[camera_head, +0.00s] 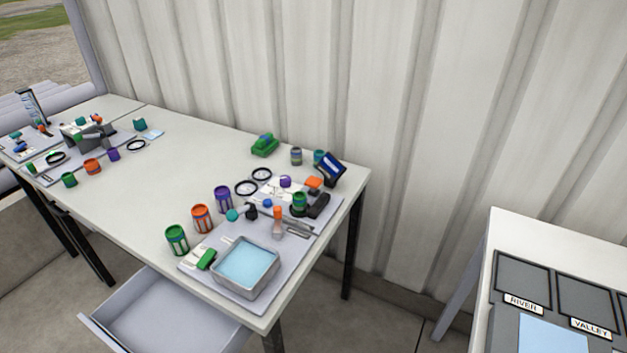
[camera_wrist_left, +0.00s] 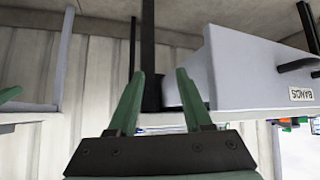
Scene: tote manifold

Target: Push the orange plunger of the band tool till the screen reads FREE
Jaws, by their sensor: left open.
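An upright piece with an orange top (camera_head: 277,213) stands at the right of the near grey mat. I cannot tell for sure which orange part is the band tool's plunger, and the screen's text is too small to read. My left gripper (camera_wrist_left: 158,75) is open and empty in the left wrist view, with its green fingers apart below table height near a drawer. A green tip (camera_wrist_left: 9,94) at that view's left edge may be my right gripper; its jaws do not show.
A grey tray (camera_head: 245,285) with a light-blue inside sits on the near mat. Green, orange and purple cans (camera_head: 201,218) stand beside it. A drawer (camera_head: 165,315) is pulled out at the front; a drawer labelled BANDS (camera_wrist_left: 255,75) shows inverted. A white table (camera_head: 560,235) stands right.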

